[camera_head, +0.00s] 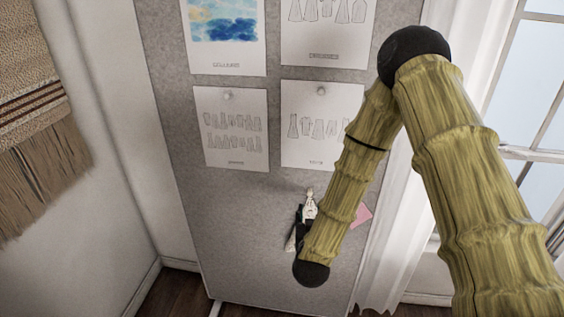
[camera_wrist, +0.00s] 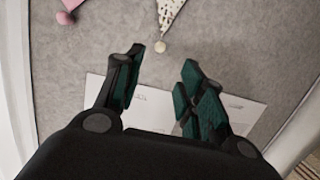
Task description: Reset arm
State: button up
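My arm reaches down in front of a grey pinboard (camera_head: 235,200) in the head view. My gripper is mostly hidden behind the forearm there, with a dark part showing beside its lower end. In the wrist view, my gripper (camera_wrist: 163,62) is open. Its two dark fingers with green pads stand apart, with nothing between them. A white dotted fabric piece (camera_wrist: 171,10) hangs from a round pin (camera_wrist: 160,46) on the board just beyond the fingertips. Whether the fingers touch the board is unclear.
Several paper sheets, one with a blue painting (camera_head: 225,30) and another with garment drawings (camera_head: 232,128), are on the board. A pink piece (camera_head: 361,215) shows beside my forearm. A white curtain (camera_head: 395,235) and window (camera_head: 530,75) are right; a woven hanging (camera_head: 40,130) is left.

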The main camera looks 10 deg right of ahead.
jog(key=s+a+f+n+g+y, duration=0.2)
jog(key=s+f+g, duration=0.5)
jog(key=s+f, duration=1.1)
jog(key=s+d+f+g+y, duration=0.1)
jog(key=s+f+g, duration=0.3)
jog(key=s, duration=0.7)
jog(key=s+d+f+g+y, duration=0.1)
jog(key=s+f+g, duration=0.3)
jog(key=s, duration=0.7)
jog(key=shift+s+d+f+b, duration=0.35)
jog(key=shift+d+f, duration=0.3)
jog(key=shift+d, duration=0.15)
